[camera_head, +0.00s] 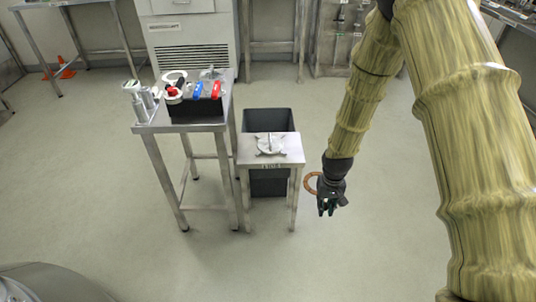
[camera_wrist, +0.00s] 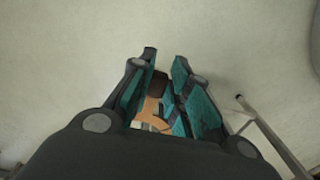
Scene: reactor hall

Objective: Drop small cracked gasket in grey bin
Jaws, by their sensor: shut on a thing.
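My gripper (camera_head: 329,206) is shut on an orange-brown ring, the gasket (camera_head: 311,183), which sticks out to the left of the fingers. In the wrist view the gasket (camera_wrist: 151,112) shows partly between the teal finger pads of my gripper (camera_wrist: 163,72); the rest of it is hidden. No crack can be made out. A dark grey bin (camera_head: 268,121) stands on the floor behind a small metal stand, which hides part of it. My gripper is right of the stand and the bin, in the air above the floor.
The small stand (camera_head: 293,158) carries a metal fitting (camera_head: 270,144). A taller steel table (camera_head: 152,128) to its left holds a black box (camera_head: 195,110) with red and blue items. An orange cone (camera_head: 65,68) stands far left. The floor in front is clear.

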